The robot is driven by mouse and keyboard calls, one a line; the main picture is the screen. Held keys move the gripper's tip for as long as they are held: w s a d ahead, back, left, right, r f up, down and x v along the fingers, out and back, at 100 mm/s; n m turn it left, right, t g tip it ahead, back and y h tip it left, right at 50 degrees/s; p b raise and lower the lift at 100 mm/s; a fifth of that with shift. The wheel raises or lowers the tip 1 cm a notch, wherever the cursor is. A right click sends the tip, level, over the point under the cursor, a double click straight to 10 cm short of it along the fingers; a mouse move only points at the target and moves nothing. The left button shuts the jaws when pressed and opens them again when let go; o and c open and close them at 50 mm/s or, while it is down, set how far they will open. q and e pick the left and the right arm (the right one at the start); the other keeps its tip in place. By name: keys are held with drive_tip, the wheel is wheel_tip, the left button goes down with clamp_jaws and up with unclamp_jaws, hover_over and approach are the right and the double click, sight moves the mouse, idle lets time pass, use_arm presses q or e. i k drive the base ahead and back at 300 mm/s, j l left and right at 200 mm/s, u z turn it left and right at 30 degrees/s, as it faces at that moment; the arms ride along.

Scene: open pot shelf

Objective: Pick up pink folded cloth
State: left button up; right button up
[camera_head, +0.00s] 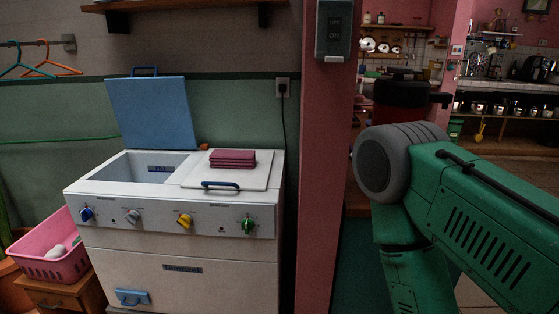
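The pink folded cloth (232,158) is a small, dark pink stack of layers. It lies flat on the closed white right lid (257,178) of a white twin-tub washing machine (180,260). Nothing covers it. A green and grey arm of mine fills the right side of the view, well to the right of the machine and apart from the cloth. No gripper fingers show on it. My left gripper is not in view either.
The machine's blue left lid (152,112) stands open over an empty-looking tub (150,167). A pink pillar (325,160) stands right of the machine. A pink basket (50,252) sits at the lower left. A shelf (180,5) and hangers (45,62) are on the wall.

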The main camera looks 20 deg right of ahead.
sight(228, 159)
drive_tip(key=i+j+z, duration=0.15)
drive_tip(key=z, duration=0.3)
drive_tip(key=i+j+z, duration=0.1)
drive_tip(key=z, duration=0.3)
drive_tip(key=i+j+z, duration=0.1)
drive_tip(key=j+z, duration=0.2)
drive_tip(key=z, duration=0.15)
drive_tip(key=j+z, duration=0.25)
drive_tip(key=z, duration=0.15)
